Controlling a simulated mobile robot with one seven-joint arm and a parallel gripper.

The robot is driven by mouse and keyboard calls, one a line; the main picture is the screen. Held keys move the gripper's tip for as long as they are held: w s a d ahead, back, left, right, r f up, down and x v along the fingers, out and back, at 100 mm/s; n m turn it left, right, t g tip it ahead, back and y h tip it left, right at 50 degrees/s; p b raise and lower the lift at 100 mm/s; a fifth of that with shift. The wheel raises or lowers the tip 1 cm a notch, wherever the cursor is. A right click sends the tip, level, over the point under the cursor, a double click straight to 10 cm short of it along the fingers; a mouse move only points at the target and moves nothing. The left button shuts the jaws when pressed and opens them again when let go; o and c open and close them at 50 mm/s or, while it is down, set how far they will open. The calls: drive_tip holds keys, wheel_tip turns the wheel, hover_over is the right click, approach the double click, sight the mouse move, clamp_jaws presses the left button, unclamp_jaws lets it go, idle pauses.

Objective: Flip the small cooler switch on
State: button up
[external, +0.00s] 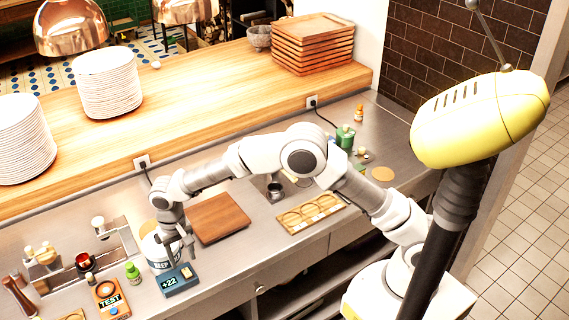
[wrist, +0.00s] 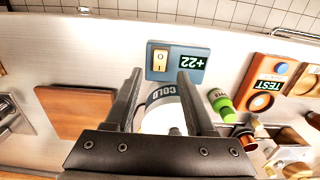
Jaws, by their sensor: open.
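The small cooler's blue control box (external: 178,280) sits on the steel counter near its front edge, its display reading +22. In the wrist view the blue box (wrist: 178,74) carries a cream rocker switch (wrist: 160,61) with an orange surround beside the display. Which side of the rocker is pressed I cannot tell. A white tub (wrist: 160,120) with a dark band reading COLD stands behind the box, partly hidden by my fingers. My gripper (wrist: 160,82) is open and empty, fingers apart, above the tub and pointing toward the box. It also shows in the external view (external: 179,246).
A green-capped bottle (external: 133,272) and an orange TEST box (external: 110,298) stand left of the blue box. A brown board (external: 219,217) lies to the right of the tub. A wooden tray (external: 312,212) lies farther right. Counter in front of the board is clear.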

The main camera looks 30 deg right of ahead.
sight(187, 271)
wheel_tip(187, 271, up, 13)
idle(0.7)
drive_tip(key=d+r+t, duration=0.1)
drive_tip(key=d+r, duration=0.5)
drive_tip(key=d, duration=0.7)
drive_tip(key=d+r+t, duration=0.1)
drive_tip(key=d+r, duration=0.5)
drive_tip(key=d, duration=0.6)
drive_tip(key=s+d+f+t, duration=0.1)
drive_tip(key=s+d+f, duration=0.1)
drive_tip(key=s+d, duration=0.6)
drive_tip(key=s+d+f+t, duration=0.2)
drive_tip(key=s+d, duration=0.7)
drive_tip(key=d, duration=0.2)
drive_tip(key=shift+d+t, duration=0.15)
drive_tip(key=shift+t, duration=0.15)
drive_tip(key=shift+f, duration=0.1)
